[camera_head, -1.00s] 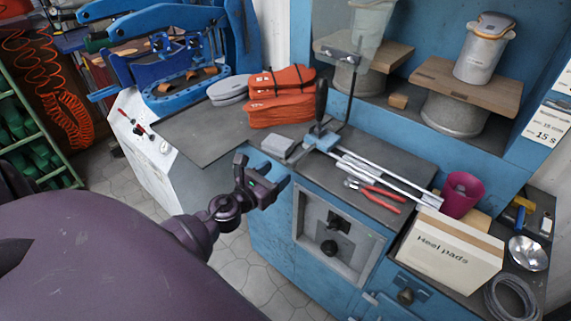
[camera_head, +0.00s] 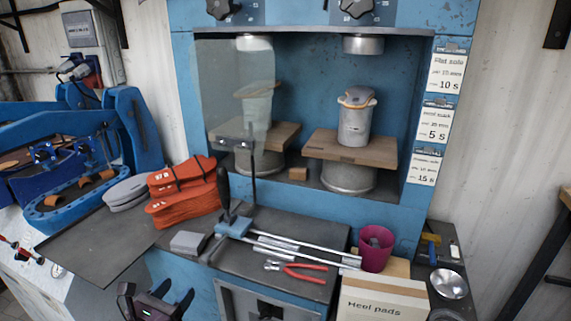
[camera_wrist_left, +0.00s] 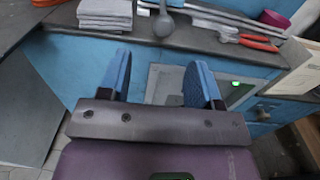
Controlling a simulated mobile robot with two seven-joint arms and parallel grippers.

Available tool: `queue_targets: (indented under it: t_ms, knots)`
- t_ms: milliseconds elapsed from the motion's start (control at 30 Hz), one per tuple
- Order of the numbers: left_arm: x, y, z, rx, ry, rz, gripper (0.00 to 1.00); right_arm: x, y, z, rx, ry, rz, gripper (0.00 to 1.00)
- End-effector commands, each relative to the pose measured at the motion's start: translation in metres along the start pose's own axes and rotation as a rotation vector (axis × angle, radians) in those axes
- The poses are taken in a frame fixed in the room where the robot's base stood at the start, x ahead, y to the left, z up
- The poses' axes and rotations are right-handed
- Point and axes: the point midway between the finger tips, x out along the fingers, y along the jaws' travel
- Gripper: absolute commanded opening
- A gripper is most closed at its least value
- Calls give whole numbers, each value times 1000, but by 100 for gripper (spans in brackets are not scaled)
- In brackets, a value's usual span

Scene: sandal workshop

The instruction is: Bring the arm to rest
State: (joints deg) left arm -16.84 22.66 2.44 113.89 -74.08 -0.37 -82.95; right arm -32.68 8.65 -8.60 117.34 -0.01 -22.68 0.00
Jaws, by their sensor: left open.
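My left gripper (camera_head: 155,300) is at the bottom of the head view, low in front of the blue machine's cabinet, below the worktop edge. Its two fingers stand apart with nothing between them. In the left wrist view the open fingers (camera_wrist_left: 160,85) point toward the blue cabinet front, with the worktop above them. My right gripper is in neither view.
The worktop holds a grey block (camera_head: 188,242), red-handled pliers (camera_head: 300,271), a magenta cup (camera_head: 375,248) and a heel pads box (camera_head: 382,303). Orange soles (camera_head: 183,190) are stacked at left. The press (camera_head: 300,120) stands behind.

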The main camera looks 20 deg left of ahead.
Motion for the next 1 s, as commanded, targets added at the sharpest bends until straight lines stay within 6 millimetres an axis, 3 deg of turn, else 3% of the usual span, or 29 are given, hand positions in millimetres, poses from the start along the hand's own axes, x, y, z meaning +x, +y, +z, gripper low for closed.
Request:
queue_targets:
  t_ms: [167,267,567,767,1000]
  knots:
    - [0,0,0,-53,0,2,58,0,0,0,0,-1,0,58]
    - [0,4,0,-188,-4,21,58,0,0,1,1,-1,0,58]
    - [-4,7,-10,-1108,-30,140,58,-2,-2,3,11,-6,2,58]
    - [-26,-12,-47,-1827,-20,297,58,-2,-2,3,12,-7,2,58]
    - [-70,-57,-100,-2577,-11,596,58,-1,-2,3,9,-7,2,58]
